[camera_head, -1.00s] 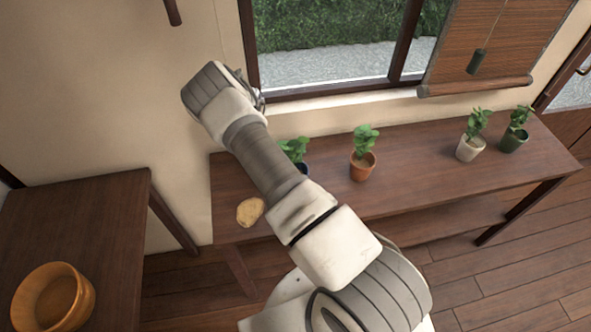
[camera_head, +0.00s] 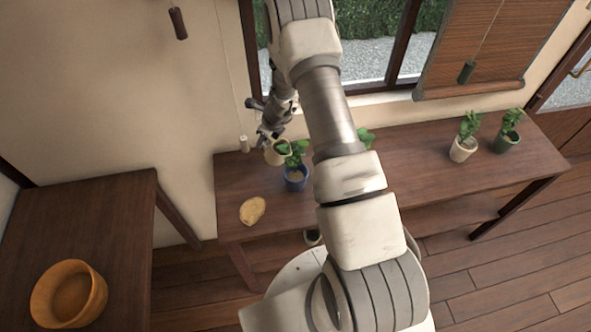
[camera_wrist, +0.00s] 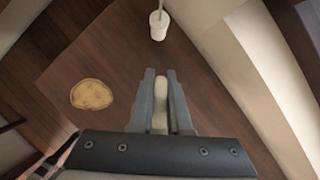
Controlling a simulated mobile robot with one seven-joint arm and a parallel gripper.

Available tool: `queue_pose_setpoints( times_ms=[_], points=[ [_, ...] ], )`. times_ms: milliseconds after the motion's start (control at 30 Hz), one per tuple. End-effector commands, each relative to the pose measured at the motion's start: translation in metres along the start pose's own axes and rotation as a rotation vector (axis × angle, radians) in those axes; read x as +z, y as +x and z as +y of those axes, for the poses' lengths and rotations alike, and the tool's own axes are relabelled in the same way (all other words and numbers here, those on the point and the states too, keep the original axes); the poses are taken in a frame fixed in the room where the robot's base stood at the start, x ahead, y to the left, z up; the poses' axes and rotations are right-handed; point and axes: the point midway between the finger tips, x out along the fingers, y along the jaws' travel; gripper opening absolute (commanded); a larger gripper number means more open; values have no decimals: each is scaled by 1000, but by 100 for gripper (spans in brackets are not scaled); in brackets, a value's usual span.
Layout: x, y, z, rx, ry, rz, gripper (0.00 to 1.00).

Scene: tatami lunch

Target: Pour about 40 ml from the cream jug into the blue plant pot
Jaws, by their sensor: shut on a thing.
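The blue plant pot (camera_head: 296,180), with a green leafy plant, stands on the long wooden table in the head view. The cream jug (camera_head: 276,154) is just behind and left of it, partly covered by leaves and my gripper. My gripper (camera_head: 265,139) is at the jug's upper left. In the wrist view my gripper (camera_wrist: 160,103) is shut on a narrow cream-coloured part (camera_wrist: 160,90), which looks like part of the jug. The jug's mouth, contents and exact tilt are unclear, as is whether it touches the table. The blue pot does not show in the wrist view.
A flat tan piece (camera_head: 252,211) lies left on the long table (camera_head: 232,192). A pale cord pull (camera_head: 244,144) hangs by the wall. White (camera_head: 462,150) and green (camera_head: 506,141) potted plants stand right. An orange bowl (camera_head: 42,306) sits on the left table.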

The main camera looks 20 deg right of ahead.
Motion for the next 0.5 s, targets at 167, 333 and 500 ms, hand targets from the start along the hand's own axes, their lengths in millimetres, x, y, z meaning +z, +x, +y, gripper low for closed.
queue_pose_setpoints(
  times_ms=[167,333,500],
  points=[
    [-8,-7,-3,-4,8,-93,0],
    [-16,-12,-2,-9,-4,-188,0],
    [-24,-24,-2,-6,-3,-315,0]
  ],
)
